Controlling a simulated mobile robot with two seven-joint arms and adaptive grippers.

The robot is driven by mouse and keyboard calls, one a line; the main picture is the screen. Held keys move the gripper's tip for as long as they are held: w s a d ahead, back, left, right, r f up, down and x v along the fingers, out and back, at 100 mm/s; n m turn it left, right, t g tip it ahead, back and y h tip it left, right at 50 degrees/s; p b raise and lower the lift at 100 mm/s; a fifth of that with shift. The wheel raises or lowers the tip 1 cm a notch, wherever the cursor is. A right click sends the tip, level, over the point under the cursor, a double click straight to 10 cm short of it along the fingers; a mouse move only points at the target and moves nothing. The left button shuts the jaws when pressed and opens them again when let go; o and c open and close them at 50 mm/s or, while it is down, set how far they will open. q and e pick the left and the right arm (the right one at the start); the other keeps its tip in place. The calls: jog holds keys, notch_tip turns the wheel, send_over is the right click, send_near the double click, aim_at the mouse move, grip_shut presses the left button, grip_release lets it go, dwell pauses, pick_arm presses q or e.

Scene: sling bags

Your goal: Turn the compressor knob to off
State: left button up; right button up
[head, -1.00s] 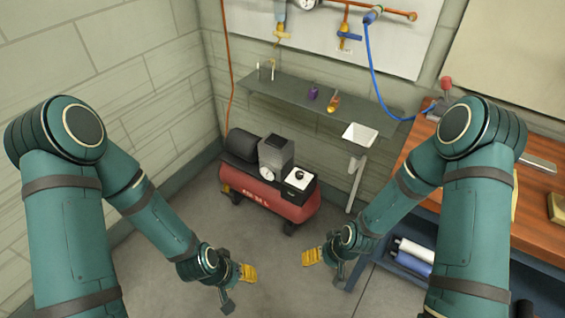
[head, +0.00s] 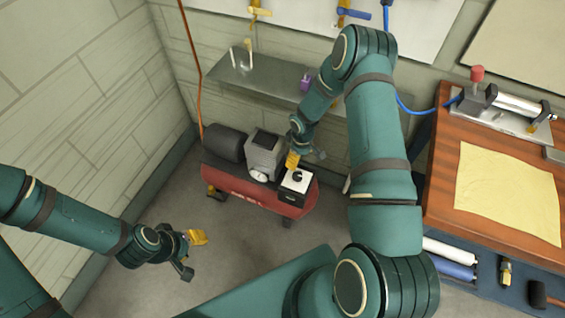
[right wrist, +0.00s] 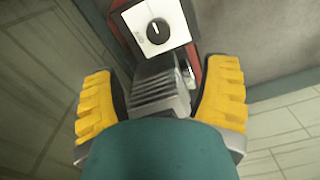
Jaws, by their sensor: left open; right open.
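The red compressor (head: 262,198) stands on the floor by the back wall. Its black knob (head: 298,177) sits on a white-faced box at its right end. In the right wrist view the knob (right wrist: 156,31) shows on the white plate with a pale pointer line; the small lettering is too blurred to read. My right gripper (head: 296,160) is just above and behind the box, with yellow fingers apart and empty; in the right wrist view the knob lies beyond the fingers, not between them. My left gripper (head: 190,250) is open and empty over the floor at lower left.
A grey shelf (head: 265,85) is on the wall behind my right gripper. A wooden workbench (head: 450,135) with a yellow cloth (head: 507,192) stands at right. A gauge (head: 259,175) sits on the compressor. The floor left of it is clear.

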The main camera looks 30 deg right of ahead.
aim_at(298, 175)
notch_tip(298, 175, down, 14)
jog(key=b, duration=0.3)
jog(key=shift+w+d+r, duration=0.1)
jog(key=shift+d+r, duration=0.05)
jog(key=c, duration=1.2)
